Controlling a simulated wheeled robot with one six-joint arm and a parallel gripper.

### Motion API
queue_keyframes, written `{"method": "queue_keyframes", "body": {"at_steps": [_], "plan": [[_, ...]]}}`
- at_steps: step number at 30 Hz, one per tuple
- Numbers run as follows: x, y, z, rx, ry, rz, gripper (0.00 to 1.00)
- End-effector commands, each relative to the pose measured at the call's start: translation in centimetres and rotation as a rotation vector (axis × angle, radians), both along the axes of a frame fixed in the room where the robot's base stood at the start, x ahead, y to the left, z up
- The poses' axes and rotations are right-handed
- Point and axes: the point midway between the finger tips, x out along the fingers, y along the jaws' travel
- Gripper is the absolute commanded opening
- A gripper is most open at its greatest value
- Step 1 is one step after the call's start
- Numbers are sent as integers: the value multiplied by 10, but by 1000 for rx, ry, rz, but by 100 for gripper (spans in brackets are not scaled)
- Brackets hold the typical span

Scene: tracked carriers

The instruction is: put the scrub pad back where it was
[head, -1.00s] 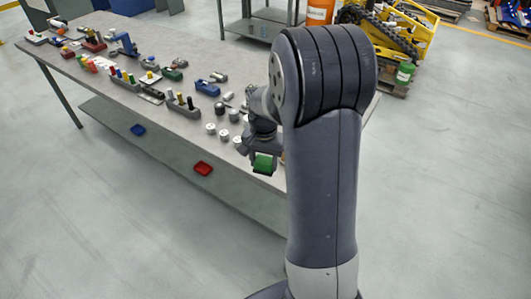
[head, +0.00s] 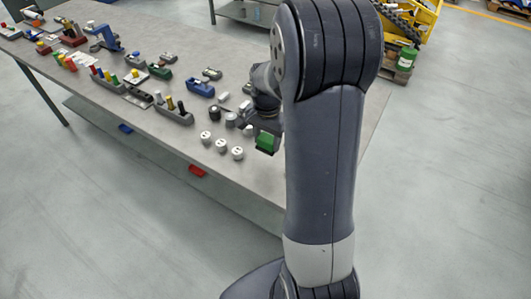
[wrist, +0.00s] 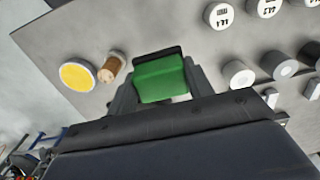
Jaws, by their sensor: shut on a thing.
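The scrub pad is a green block (head: 266,142) held in my gripper (head: 266,134) near the front edge of the table (head: 235,178). The wrist view shows the green pad (wrist: 160,80) between my two dark fingers, which are shut on it, with the grey tabletop beyond. A dark strip runs along the pad's far side. I cannot tell how high the pad is above the table. My arm hides part of the table's right side.
White labelled cylinders (head: 221,146) stand left of the gripper. A yellow-topped round thing (wrist: 77,76) and a brown cylinder (wrist: 111,69) show in the wrist view. Blue (head: 125,128) and red (head: 197,170) items lie below the tabletop. Bare tabletop lies between.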

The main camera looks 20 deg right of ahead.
Motion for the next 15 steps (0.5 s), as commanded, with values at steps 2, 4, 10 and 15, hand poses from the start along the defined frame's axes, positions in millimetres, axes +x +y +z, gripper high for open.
{"method": "queue_keyframes", "body": {"at_steps": [2, 4, 10, 15], "plan": [[0, 0, -15, 1, 4, 0, 27], [0, 0, -25, 1, 3, 0, 27], [0, 0, -45, 1, 3, 1, 27], [0, 0, -66, 0, 1, 1, 27]]}}
